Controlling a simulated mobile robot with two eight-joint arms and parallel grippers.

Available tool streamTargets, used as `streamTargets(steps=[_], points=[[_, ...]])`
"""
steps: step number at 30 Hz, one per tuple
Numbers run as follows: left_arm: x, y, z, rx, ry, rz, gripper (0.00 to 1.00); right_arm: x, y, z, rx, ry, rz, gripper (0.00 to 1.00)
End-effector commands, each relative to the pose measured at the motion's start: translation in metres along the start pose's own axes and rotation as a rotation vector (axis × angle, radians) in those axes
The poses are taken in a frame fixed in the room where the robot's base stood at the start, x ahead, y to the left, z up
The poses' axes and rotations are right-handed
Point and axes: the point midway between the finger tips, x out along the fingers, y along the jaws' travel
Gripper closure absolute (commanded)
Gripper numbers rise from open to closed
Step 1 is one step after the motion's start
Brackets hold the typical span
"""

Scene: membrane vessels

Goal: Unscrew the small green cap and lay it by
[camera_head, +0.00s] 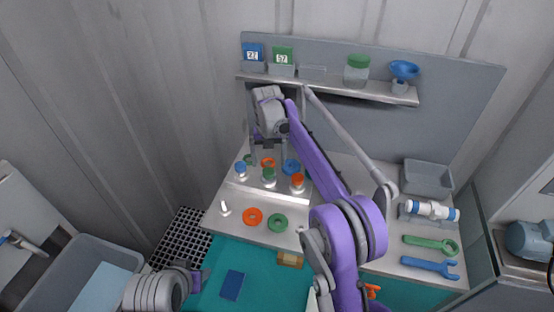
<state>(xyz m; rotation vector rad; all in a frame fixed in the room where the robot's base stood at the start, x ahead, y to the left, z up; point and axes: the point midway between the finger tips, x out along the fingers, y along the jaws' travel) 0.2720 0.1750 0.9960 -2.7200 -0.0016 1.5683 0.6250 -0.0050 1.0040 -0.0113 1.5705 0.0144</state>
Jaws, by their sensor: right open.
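Three small capped vessels stand in a row on the grey bench: one with a blue cap (240,167), one with a small green cap (269,171), one with an orange cap (297,178). The green cap sits on its vessel, which is upright. My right gripper (268,157) is open and points down, just above and behind the green-capped vessel in the picture. I cannot tell whether it touches the cap. My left gripper (196,279) is low at the left, away from the vessels; its jaw opening is unclear.
Orange (252,216) and green (278,223) rings lie in front of the vessels; more rings lie behind. A shelf (325,84) above holds a larger green-lidded jar (356,71) and blue funnel (404,71). Green (431,245) and blue (430,267) wrenches lie right. A grey tray (428,178) stands behind.

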Motion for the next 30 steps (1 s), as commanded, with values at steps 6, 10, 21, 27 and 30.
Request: streamTargets(steps=[6,10,21,27,30], points=[[0.001,0.000,0.001,0.000,-0.001,0.000,0.50,0.001,0.003,0.000,0.021,0.000,0.000,0.00],[0.002,0.000,0.004,0.000,-0.004,0.000,0.50,0.001,0.003,0.000,0.156,0.001,0.000,0.00],[0.009,0.000,0.015,0.000,-0.015,0.000,0.50,0.002,0.003,-0.001,0.726,0.001,-0.001,0.00],[0.014,0.000,0.021,0.000,-0.021,0.000,0.50,0.002,0.003,-0.001,1.037,0.001,-0.001,0.00],[0.016,0.000,0.024,0.000,-0.025,0.000,0.50,0.002,0.003,-0.001,1.192,0.001,-0.001,0.00]])
